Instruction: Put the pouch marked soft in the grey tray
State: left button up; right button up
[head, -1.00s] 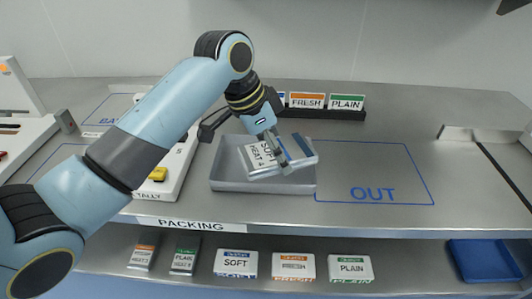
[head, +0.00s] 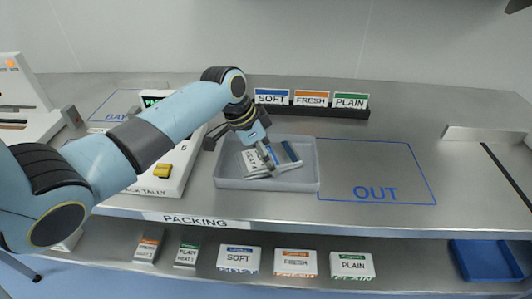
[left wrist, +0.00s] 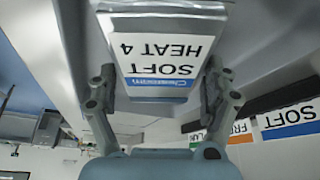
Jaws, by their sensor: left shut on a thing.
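The pouch marked soft (left wrist: 163,50) is silver-white with a blue band and reads "SOFT HEAT 4", upside down in the left wrist view. My left gripper (left wrist: 158,90) is shut on it, one finger on each side. In the head view the pouch (head: 285,157) is inside the outline of the grey tray (head: 228,180), tilted and partly covered by the gripper (head: 268,158). Whether it touches the tray floor I cannot tell. The tray sits on the steel bench, left of the blue OUT outline. My right gripper is not in view.
A rack with SOFT (head: 271,97), FRESH (head: 311,99) and PLAIN (head: 350,100) cards stands behind the tray. A white tally box with a yellow button (head: 163,171) is to its left. The OUT area (head: 375,170) is clear. Several packs and a blue bin (head: 487,262) are on the lower shelf.

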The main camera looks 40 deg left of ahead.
pick_arm(q)
jog(key=o, duration=0.8)
jog(key=shift+f, duration=0.15)
jog(key=o, duration=0.3)
jog(key=shift+a+r, duration=0.1)
jog(key=shift+r, duration=0.3)
jog(key=v, duration=1.1)
jog(key=shift+r, duration=0.25)
jog(key=shift+s, duration=0.15)
